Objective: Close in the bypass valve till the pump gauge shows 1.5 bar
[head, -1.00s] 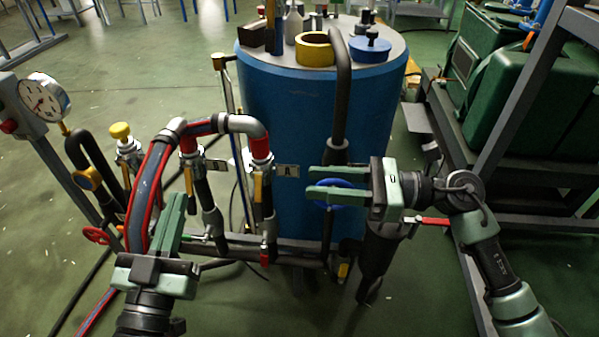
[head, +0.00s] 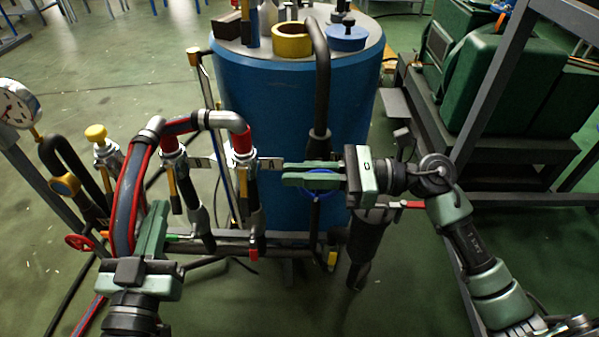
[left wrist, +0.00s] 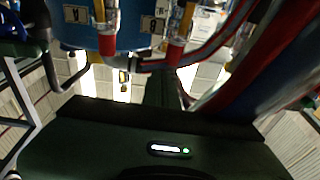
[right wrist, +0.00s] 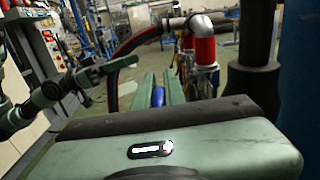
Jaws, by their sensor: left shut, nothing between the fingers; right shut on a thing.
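A blue handwheel (head: 320,192) sits on the pipework in front of the blue tank. My right gripper (head: 290,175) reaches in from the right and is shut on it; the fingers hide much of the wheel. In the right wrist view a blue part of the wheel (right wrist: 158,95) shows between the fingers. No label tells which valve is the bypass. A round white dial gauge (head: 18,103) is at the far left, partly cut off; its reading is too small to tell. My left gripper (head: 158,208) is shut and empty beside the red-edged hose (head: 128,205).
A red handwheel (head: 80,242) and a yellow-capped valve (head: 96,133) stand left of the hose. The blue tank (head: 290,110) carries a yellow ring (head: 291,40) on top. A red lever (head: 412,205) lies under my right arm. Green machinery (head: 510,80) stands on the right.

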